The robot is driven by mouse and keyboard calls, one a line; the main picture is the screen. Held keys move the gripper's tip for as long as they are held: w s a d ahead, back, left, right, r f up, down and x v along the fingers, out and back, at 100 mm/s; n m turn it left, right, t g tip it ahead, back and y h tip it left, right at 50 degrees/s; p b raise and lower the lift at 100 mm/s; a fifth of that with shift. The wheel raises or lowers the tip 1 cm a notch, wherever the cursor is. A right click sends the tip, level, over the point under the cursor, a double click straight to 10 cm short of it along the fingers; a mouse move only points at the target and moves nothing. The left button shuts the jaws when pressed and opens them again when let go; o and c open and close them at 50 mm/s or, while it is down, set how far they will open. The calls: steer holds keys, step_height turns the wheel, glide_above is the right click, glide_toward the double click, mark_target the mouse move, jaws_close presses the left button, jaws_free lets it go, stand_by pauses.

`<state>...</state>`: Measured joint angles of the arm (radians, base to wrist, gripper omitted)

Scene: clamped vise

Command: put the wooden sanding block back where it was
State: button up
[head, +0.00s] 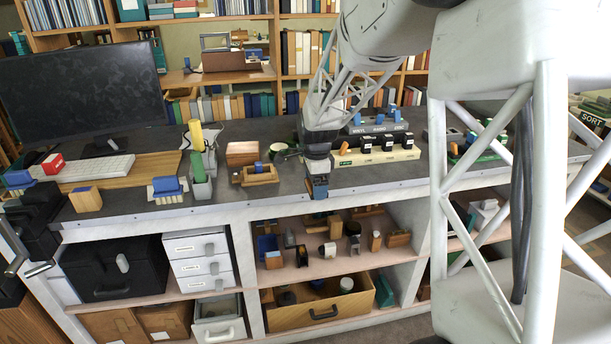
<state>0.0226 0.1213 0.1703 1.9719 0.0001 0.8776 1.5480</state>
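A small wooden block (86,199), tan with a paler left part, lies on the dark bench top near the front left edge, just right of the black vise (36,213). It looks like the sanding block, but I cannot be sure. My gripper (319,190) points down at the bench's front edge, right of centre and well apart from this block. A small blue patch shows at its end; I cannot tell whether that is part of the gripper or something in it. The fingers are too small to read as open or shut.
A cream rack (375,156) is right of the gripper. A monitor (80,90) and keyboard (97,168) are behind left.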

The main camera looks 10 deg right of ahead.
steer(key=shift+w+d+f, duration=0.1)
steer(key=shift+w+f, duration=0.15)
steer(key=shift+w, duration=2.4)
steer(key=shift+w+f, duration=0.25)
steer(key=shift+w, duration=2.4)
steer(key=shift+w+d+f, duration=0.1)
steer(key=shift+w+f, duration=0.15)
steer(key=shift+w, duration=2.4)
steer(key=shift+f, duration=1.75)
steer(key=shift+f, duration=0.15)
steer(key=o, duration=0.8)
step_height(320, 180, up, 12)
steer(key=shift+r, duration=0.15)
